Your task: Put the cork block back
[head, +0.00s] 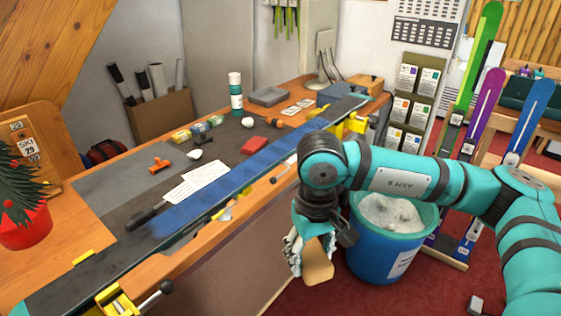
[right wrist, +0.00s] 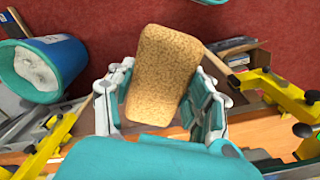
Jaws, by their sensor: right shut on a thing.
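The cork block (right wrist: 162,75) is a tan, speckled, rounded slab held between the fingers of my right gripper (right wrist: 165,100). In the head view the cork block (head: 317,262) hangs below my right gripper (head: 308,252), in front of the bench's front edge and above the floor. The gripper is shut on it, with fingers on both sides of the block. The lower end of the block is free. My left gripper is not in view.
The bench (head: 185,262) carries a long blue ski (head: 270,157), a red block (head: 254,145), a grey tray (head: 269,95) and a white-capped bottle (head: 236,95). Yellow clamps (head: 115,301) stick out at its front edge. A blue bin (head: 372,251) stands close to my right arm.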

